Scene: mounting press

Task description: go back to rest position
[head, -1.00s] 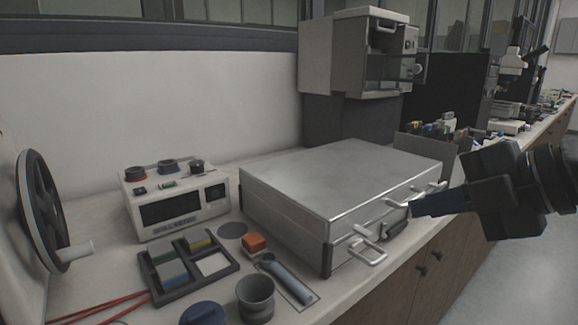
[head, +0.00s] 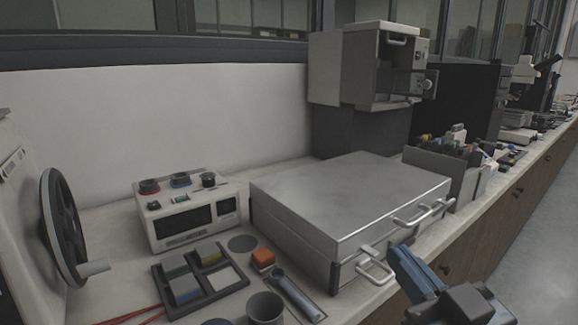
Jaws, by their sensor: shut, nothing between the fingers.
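My gripper (head: 408,262) shows at the lower right of the head view, in front of the bench's front edge. Its fingers are together with nothing between them, and they point up and to the left. It is near the front handles of the silver metal case (head: 340,200), seemingly apart from them. The lid of the case is closed.
A handwheel (head: 62,228) is at far left. A bin of bottles (head: 437,170) stands behind the case. The aisle at right is clear.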

